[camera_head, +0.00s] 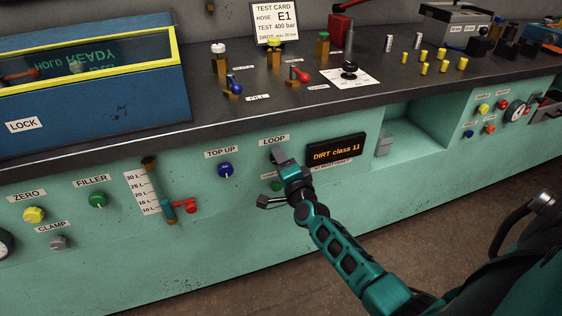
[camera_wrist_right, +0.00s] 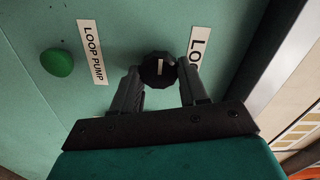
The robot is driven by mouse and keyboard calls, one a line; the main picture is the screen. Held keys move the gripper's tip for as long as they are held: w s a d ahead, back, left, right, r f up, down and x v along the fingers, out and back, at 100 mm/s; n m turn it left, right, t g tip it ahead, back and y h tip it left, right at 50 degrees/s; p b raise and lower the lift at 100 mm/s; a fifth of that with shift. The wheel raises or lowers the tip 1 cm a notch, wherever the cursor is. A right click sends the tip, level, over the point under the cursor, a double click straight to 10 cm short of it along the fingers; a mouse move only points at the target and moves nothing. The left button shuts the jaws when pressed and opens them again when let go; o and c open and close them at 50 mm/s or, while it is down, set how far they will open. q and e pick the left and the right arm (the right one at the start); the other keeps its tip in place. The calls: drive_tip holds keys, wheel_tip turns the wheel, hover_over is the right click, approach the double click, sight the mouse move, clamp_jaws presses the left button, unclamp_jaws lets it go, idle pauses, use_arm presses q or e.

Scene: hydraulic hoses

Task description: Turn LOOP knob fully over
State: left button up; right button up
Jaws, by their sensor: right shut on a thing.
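The LOOP knob (camera_wrist_right: 158,70) is a black round knob with a pale pointer line, on the green front panel. In the wrist view my right gripper (camera_wrist_right: 160,78) has one finger on each side of it and is shut on it. In the head view my right gripper (camera_head: 280,159) reaches the panel just under the LOOP label (camera_head: 274,141) and hides the knob. The pointer line looks roughly upright in the wrist view. My left gripper is not in view.
A green button (camera_wrist_right: 57,62) beside the LOOP PUMP label (camera_wrist_right: 92,52) is close to the knob. A display (camera_head: 336,152) reading "DIRT class 11" is to the right. The blue TOP UP knob (camera_head: 225,170) is to the left. An open recess (camera_head: 430,130) lies further right.

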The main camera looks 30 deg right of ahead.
idle(0.4)
drive_tip(key=o, duration=1.1)
drive_tip(key=shift+c, duration=0.2)
drive_tip(key=shift+s, duration=0.1)
drive_tip(key=p+v, duration=0.2)
drive_tip(key=v, duration=1)
drive_tip(key=shift+s, duration=0.4)
drive_tip(key=shift+a, duration=0.1)
